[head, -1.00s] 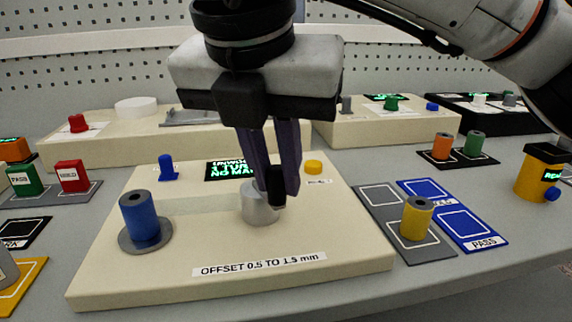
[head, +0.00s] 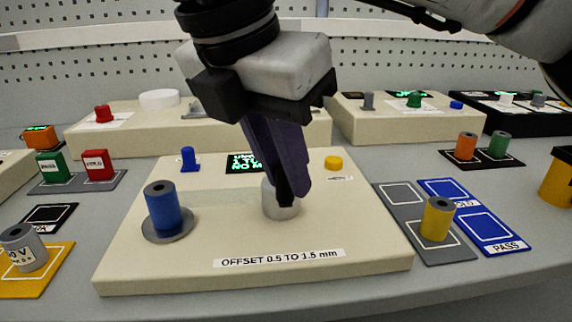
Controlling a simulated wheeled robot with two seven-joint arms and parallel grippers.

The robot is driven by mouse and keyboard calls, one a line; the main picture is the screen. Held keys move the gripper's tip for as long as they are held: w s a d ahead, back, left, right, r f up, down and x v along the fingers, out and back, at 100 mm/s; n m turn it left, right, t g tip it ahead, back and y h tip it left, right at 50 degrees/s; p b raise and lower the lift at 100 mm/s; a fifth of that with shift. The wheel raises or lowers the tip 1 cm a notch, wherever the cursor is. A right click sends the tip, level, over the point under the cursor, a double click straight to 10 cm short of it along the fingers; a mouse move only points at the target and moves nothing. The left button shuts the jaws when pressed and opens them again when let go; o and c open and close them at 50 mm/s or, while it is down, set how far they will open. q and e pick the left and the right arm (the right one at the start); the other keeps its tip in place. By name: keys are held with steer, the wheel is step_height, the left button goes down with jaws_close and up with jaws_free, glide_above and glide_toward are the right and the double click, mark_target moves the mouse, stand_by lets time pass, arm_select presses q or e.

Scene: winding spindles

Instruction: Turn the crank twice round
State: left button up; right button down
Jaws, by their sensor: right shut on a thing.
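The cream winding station (head: 150,262) stands in the middle, with a blue spool (head: 163,208) upright on a grey round base at its left. The silver crank hub (head: 281,210) is near the middle of the station. My right gripper (head: 288,196) reaches down from above, its purple fingers shut on the black crank handle, just in front of the hub. The fingers hide most of the handle and part of the hub. A small display (head: 240,162) behind is partly covered by the fingers. My left gripper is not in view.
A blue knob (head: 189,158) and a yellow button (head: 333,162) stand on the station's back part. A yellow spool (head: 437,219) stands on a grey mat at right, beside the blue PASS mat (head: 490,232). Green and red blocks and a silver spool (head: 24,248) are at left.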

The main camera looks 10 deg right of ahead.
steer(key=shift+r, duration=0.1)
steer(key=c, duration=1.6)
jaws_free()
steer(key=shift+c, duration=0.2)
steer(key=p+v, duration=0.3)
steer(key=v, duration=0.7)
steer(key=shift+s+r, duration=0.1)
